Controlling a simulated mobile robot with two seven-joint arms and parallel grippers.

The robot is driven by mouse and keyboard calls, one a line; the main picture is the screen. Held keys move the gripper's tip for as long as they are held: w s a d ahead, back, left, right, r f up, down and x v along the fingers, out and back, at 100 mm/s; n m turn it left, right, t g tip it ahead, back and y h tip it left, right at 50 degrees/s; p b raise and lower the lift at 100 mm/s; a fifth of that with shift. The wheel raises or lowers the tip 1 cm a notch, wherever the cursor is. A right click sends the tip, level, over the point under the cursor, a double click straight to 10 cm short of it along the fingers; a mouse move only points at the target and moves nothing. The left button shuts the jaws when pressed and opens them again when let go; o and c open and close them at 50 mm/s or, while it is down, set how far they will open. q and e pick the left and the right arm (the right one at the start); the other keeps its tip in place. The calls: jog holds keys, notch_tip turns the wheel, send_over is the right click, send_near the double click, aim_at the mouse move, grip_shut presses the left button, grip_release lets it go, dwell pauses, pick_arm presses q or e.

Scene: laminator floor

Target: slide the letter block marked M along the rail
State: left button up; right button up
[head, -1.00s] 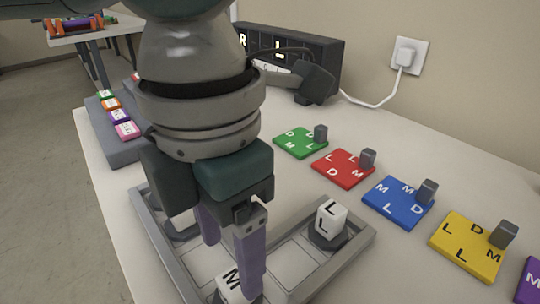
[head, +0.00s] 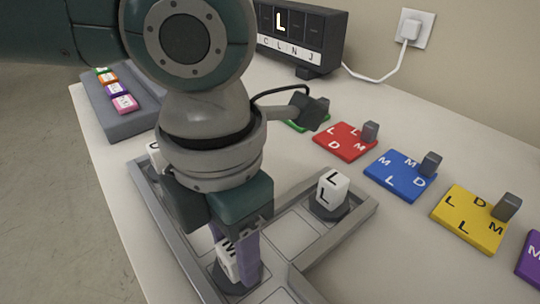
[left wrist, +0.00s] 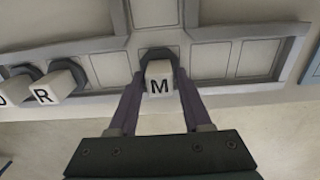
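The white letter block marked M (head: 226,262) stands on a dark base in the near part of the grey rail frame (head: 150,222). It also shows in the left wrist view (left wrist: 160,87). My left gripper (left wrist: 160,82) has its purple fingers on either side of the M block. Narrow gaps seem to show beside the block, so the fingers look open around it. In the head view one finger partly covers the block. A white L block (head: 332,190) stands at the rail's right corner. My right gripper is not in view.
An R block (left wrist: 45,92) stands left of M on the rail, with another block beside it. Coloured cards, red (head: 340,142), blue (head: 398,178) and yellow (head: 468,222), lie at right. A dark display (head: 300,35) shows a lit L. A grey tray (head: 125,120) holds coloured tiles.

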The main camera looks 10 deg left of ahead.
pick_arm(q)
grip_shut()
jog(key=shift+d, duration=0.1)
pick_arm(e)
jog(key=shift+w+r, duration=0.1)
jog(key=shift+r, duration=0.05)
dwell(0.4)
